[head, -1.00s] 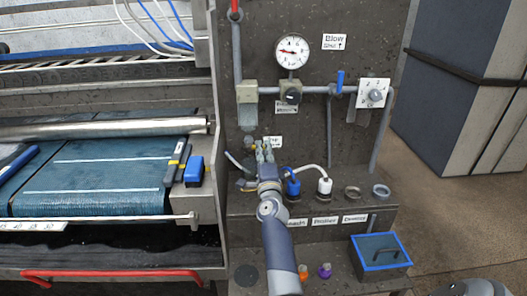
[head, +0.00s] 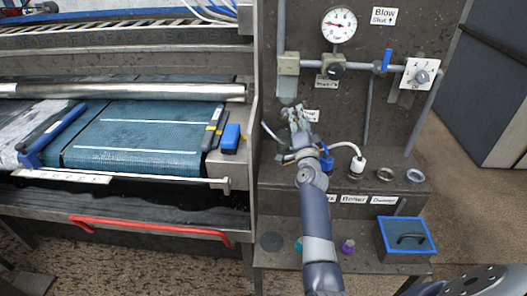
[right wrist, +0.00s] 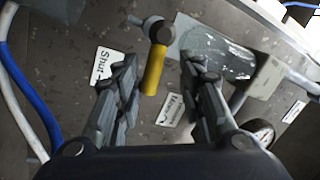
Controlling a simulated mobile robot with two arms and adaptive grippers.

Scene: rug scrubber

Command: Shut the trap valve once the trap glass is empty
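The trap glass (head: 287,88) hangs under a pale block on the panel. In the right wrist view the trap glass (right wrist: 218,52) is grey with whitish specks, and I see no clear liquid line in it. The trap valve's yellow lever (right wrist: 154,72) sits at the glass's end, pointing down in that picture, crosswise to the glass. A "Shut" label (right wrist: 106,66) is left of the lever. My right gripper (right wrist: 158,68) is open, with a finger on each side of the lever and gaps on both sides. It also shows in the head view (head: 296,115), hiding the valve.
A gauge (head: 339,25), a pipe with a blue-handled valve (head: 387,59) and a dial plate (head: 420,76) are on the panel. A white-capped hose fitting (head: 358,164) stands right of my wrist. A blue-rimmed box (head: 407,235) is lower right. Blue and white hoses (right wrist: 28,85) run at left.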

